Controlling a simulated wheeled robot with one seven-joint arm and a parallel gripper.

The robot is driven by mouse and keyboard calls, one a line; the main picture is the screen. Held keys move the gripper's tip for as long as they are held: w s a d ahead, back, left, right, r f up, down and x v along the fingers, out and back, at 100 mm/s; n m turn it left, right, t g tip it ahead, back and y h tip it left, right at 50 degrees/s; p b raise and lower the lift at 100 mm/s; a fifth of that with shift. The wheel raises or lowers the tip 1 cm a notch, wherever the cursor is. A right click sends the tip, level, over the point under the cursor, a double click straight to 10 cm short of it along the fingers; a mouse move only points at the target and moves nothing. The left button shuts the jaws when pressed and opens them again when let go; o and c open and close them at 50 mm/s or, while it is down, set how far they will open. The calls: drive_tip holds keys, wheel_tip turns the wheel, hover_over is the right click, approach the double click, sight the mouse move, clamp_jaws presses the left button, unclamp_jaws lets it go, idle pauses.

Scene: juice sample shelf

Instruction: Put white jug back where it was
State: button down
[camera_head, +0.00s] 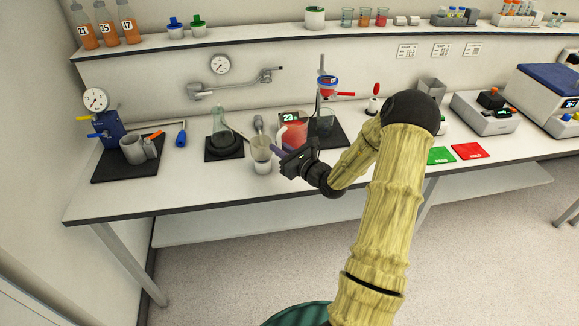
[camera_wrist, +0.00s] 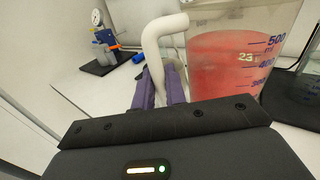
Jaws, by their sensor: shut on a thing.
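The white jug (camera_head: 294,134) is a clear measuring jug with a white handle, holding red liquid. In the wrist view the jug (camera_wrist: 235,65) fills the upper right, with volume marks on its wall. My gripper (camera_head: 283,152) is at its near left side. The purple fingers (camera_wrist: 160,88) are shut on the white handle (camera_wrist: 157,50). The jug looks upright. Its base is hidden by my gripper, so I cannot tell whether it touches the bench.
A beaker (camera_head: 261,152) stands close left of my gripper. A flask (camera_head: 221,130) on a dark stand is farther left. A clear vessel (camera_head: 321,123) is on a black plate to the right. The bench's front strip (camera_head: 200,182) is clear. A shelf (camera_head: 250,34) runs above.

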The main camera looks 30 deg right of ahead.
drive_tip(key=shift+s+r, duration=0.1)
drive_tip(key=shift+r, duration=0.05)
drive_tip(key=shift+f+p, duration=0.55)
drive_tip(key=shift+f, duration=2.4)
drive_tip(key=shift+f, duration=0.1)
drive_tip(key=shift+f+p, duration=0.35)
drive_tip(key=shift+f, duration=1.65)
drive_tip(key=shift+f, duration=0.2)
drive_tip(key=c, duration=1.4)
unclamp_jaws()
drive_tip(key=shift+c, duration=0.2)
